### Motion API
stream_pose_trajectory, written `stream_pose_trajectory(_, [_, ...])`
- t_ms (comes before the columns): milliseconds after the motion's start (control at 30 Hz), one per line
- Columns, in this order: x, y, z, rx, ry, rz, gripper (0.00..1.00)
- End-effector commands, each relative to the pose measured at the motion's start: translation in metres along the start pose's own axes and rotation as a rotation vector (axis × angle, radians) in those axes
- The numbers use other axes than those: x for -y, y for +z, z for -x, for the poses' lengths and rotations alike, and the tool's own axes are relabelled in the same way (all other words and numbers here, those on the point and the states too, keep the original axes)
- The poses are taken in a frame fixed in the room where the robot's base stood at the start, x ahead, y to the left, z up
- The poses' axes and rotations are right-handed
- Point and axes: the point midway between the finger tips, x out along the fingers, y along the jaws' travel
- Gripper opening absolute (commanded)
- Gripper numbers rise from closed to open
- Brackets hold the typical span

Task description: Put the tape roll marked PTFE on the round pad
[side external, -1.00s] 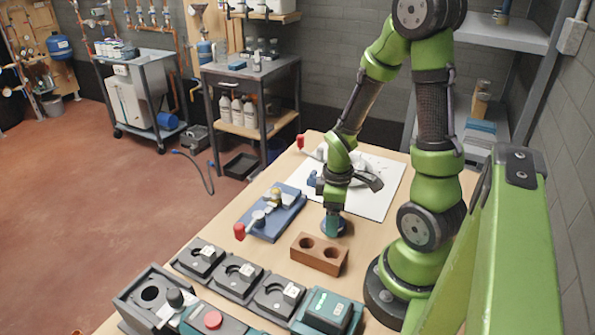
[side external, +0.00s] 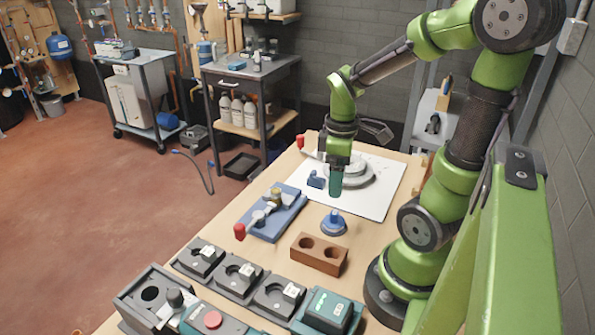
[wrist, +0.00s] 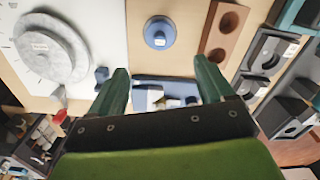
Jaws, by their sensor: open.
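A small blue round piece with a white label and a wider blue disc-shaped base (side external: 333,224) stands on the bench, beside the brown two-hole block; it also shows in the wrist view (wrist: 160,34). I cannot read its label, nor tell whether the upper piece and base are separate things. No PTFE marking is legible, so I cannot tell for sure which thing is the tape roll or the round pad. My gripper (side external: 335,192) points down above the white sheet, clear of the blue piece. In the wrist view its fingers (wrist: 161,90) are apart with nothing gripped.
A grey round stepped piece (wrist: 50,50) and a small blue item (side external: 316,180) lie on the white sheet (side external: 378,205). The brown block (side external: 319,254) stands in front. A blue tray (side external: 272,222) lies left. Grey holders (side external: 237,277) line the front edge.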

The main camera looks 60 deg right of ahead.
Motion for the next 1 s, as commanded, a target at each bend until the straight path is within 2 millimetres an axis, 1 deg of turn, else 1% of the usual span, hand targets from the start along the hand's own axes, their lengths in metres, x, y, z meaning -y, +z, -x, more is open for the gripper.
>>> stream_pose_trajectory(67, [0.002,-0.003,0.007,-0.015,0.008,-0.009,0.81])
stream_pose_trajectory(167, [0.016,-0.017,0.021,-0.091,0.033,-0.074,0.81])
stream_pose_trajectory(267, [0.043,-0.039,0.045,-0.237,0.043,-0.201,0.81])
stream_pose_trajectory(300, [0.056,-0.047,0.055,-0.303,0.033,-0.258,0.81])
stream_pose_trajectory(400, [0.088,-0.06,0.079,-0.452,-0.03,-0.396,0.81])
stream_pose_trajectory(500, [0.114,-0.066,0.098,-0.558,-0.113,-0.501,0.81])
stream_pose_trajectory(600, [0.13,-0.068,0.109,-0.613,-0.178,-0.57,0.81])
stream_pose_trajectory(700, [0.135,-0.068,0.113,-0.631,-0.205,-0.6,0.81])
stream_pose_trajectory(1000, [0.134,-0.068,0.113,-0.629,-0.206,-0.606,0.81])
